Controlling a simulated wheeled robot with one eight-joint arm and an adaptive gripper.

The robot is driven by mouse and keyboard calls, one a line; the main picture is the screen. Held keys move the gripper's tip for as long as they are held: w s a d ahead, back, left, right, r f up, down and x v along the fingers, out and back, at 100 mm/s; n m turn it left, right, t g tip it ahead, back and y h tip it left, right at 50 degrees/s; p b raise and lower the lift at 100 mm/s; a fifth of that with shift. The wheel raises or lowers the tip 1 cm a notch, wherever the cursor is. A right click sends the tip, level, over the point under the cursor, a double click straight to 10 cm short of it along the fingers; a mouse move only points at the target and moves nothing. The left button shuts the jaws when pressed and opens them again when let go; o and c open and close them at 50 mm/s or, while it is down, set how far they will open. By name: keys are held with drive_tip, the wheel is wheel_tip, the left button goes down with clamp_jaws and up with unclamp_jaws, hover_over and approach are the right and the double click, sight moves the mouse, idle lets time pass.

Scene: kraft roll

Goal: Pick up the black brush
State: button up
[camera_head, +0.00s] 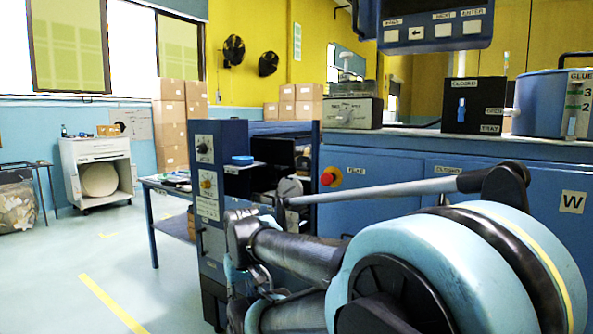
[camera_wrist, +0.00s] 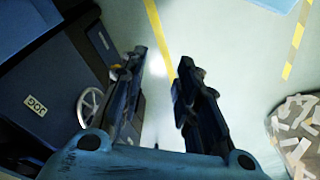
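I cannot make out a black brush in either view. My gripper (camera_wrist: 161,62) shows in the wrist view with its two dark fingers apart and only floor seen between them. It is open and empty. In the head view my own arm fills the lower right and hides part of the machine; I cannot make out the fingertips there. Small items too small to tell lie on the blue table (camera_head: 162,183) left of the machine.
A control post (camera_head: 207,180) with knobs stands beside the blue machine (camera_head: 400,170). A white cabinet (camera_head: 98,150) and stacked cartons (camera_head: 170,130) stand at the back. In the wrist view, a handwheel (camera_wrist: 90,106) is left and a scrap heap (camera_wrist: 296,130) right.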

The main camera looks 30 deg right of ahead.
sight(304, 167)
idle(0.4)
